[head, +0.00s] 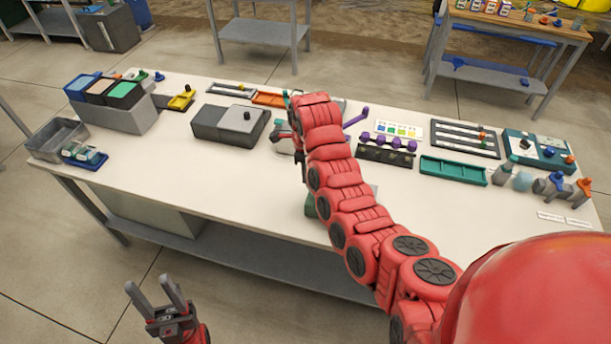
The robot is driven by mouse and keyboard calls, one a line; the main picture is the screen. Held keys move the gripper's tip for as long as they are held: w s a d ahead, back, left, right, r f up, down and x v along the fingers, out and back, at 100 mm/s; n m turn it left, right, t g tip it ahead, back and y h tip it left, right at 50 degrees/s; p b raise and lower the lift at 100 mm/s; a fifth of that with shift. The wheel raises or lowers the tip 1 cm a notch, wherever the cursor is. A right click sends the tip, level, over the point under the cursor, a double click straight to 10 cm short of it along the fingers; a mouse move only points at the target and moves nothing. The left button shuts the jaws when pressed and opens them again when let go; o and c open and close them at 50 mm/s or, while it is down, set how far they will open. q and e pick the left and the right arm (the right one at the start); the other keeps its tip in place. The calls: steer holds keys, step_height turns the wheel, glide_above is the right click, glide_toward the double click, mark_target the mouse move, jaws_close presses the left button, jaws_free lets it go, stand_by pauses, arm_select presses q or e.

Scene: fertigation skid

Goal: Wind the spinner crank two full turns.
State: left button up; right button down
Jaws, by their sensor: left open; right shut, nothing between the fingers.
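My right arm reaches over the table from the lower right. My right gripper (296,128) is at its far end, mostly hidden behind the red wrist links; it is shut and empty. I cannot clearly make out the spinner crank. A pale rounded part (284,146) shows just left of the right wrist, and a purple lever (357,117) shows just right of it. Whether either belongs to the crank, or touches the gripper, I cannot tell. My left gripper (150,287) is open and empty, low in front of the table's front edge.
On the white table (240,195), a dark grey box (222,122) stands left of the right wrist. Coloured bins (105,92) and a grey tray (57,138) are at left. A green tray (453,170) and a teal panel (538,152) are at right. The front left is clear.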

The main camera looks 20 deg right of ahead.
steer(key=shift+w+d+f+b, duration=0.1)
steer(key=shift+w+d+b, duration=0.55)
steer(key=shift+d+b, duration=0.15)
steer(key=shift+d, duration=0.1)
steer(key=shift+w+d, duration=0.15)
steer(key=shift+d, duration=0.3)
steer(key=shift+w+d+b, duration=0.1)
steer(key=shift+d+b, duration=0.25)
steer(key=shift+d, duration=0.1)
steer(key=shift+d, duration=0.1)
